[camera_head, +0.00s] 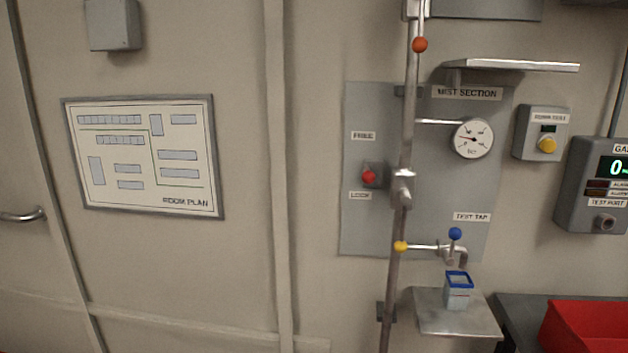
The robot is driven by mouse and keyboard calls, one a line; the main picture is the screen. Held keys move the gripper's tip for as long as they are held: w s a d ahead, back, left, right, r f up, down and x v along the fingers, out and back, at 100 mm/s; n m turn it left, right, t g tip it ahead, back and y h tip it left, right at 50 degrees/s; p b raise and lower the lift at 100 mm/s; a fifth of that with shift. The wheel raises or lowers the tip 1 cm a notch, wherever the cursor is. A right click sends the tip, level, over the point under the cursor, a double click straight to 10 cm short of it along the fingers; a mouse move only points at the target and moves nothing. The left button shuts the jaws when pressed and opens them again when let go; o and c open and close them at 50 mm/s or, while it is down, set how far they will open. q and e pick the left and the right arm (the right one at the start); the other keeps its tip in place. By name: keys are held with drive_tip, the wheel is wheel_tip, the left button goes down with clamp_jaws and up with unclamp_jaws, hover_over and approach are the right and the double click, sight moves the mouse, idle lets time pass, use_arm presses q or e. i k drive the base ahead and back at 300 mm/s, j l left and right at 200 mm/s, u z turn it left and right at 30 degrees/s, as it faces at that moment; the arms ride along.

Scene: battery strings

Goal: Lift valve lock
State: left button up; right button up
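The valve lock appears to be the red knob (369,177) on a small grey block, fixed to the grey wall panel (350,230) left of the vertical pipe. It sits between the FREE label (363,135) above and the LOCK label (360,195) below, slightly nearer LOCK. A valve body (402,188) is on the vertical pipe (409,120) just right of the knob. An orange-red ball (419,44) is higher up, in front of the pipe. Neither gripper is in view.
A pressure gauge (472,139) and a metal shelf (515,66) project at the right. Lower down are a yellow ball (400,246), a blue-knobbed test tap (455,234) and a blue-rimmed cup (457,293) on a ledge (450,323).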

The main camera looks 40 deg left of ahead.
sight(372, 177)
drive_tip(key=u, duration=1.15)
